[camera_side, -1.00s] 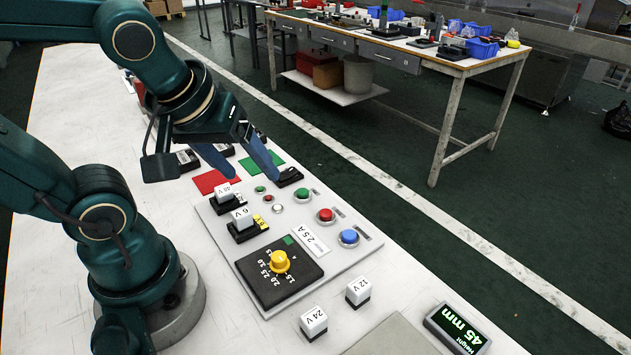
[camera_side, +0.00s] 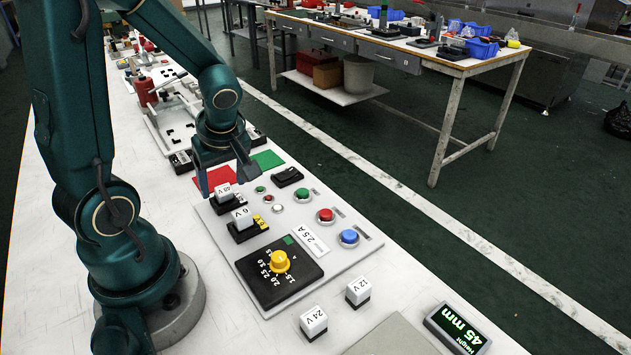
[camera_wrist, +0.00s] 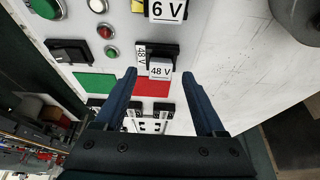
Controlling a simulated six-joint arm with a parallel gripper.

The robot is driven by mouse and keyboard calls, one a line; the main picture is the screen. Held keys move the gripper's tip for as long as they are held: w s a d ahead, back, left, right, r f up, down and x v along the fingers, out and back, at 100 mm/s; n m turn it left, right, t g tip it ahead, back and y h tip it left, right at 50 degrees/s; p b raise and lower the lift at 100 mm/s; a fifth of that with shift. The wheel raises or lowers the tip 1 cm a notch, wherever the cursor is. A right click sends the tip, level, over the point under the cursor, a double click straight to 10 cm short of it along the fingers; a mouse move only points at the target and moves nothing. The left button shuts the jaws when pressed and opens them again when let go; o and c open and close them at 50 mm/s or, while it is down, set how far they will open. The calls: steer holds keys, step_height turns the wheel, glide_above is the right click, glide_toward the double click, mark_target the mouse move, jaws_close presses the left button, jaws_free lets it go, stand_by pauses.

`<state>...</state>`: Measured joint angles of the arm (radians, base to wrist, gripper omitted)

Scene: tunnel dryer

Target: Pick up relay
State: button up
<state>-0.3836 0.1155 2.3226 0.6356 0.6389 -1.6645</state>
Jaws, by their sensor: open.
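A white relay marked 48 V (camera_side: 224,192) stands in a black socket (camera_side: 229,205) on the grey panel. It also shows in the wrist view (camera_wrist: 160,70), between my finger ends. A second white relay, marked 6 V (camera_side: 242,217), sits in the socket beside it. Loose relays marked 24 V (camera_side: 314,321) and 12 V (camera_side: 358,290) stand on the table near the front. My gripper (camera_side: 228,182) is open and empty, pointing down by the 48 V relay. In the wrist view its blue fingers (camera_wrist: 159,75) spread on either side of that relay, and contact cannot be told.
The panel (camera_side: 330,252) carries a yellow dial (camera_side: 279,261) and several push buttons. Red (camera_side: 215,179) and green (camera_side: 267,160) squares lie behind the sockets. A display (camera_side: 456,329) reads 45 mm. Fixtures crowd the bench farther back.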

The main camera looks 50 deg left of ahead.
mark_target(221, 187)
steer(key=shift+a+f, duration=0.2)
steer(key=shift+f, duration=0.4)
jaws_close()
steer(key=shift+r, duration=0.1)
steer(key=r+h, duration=0.1)
steer(key=r, duration=0.1)
steer(key=r+h, duration=0.2)
steer(key=r, duration=0.1)
steer(key=a+r+h, duration=0.1)
steer(key=r, duration=0.1)
steer(key=shift+w+r+h, duration=0.25)
steer(key=shift+r+h, duration=0.15)
steer(key=shift+s+a+f+h, duration=0.15)
steer(key=shift+s+a+h, duration=0.15)
steer(key=shift+a+h, duration=0.1)
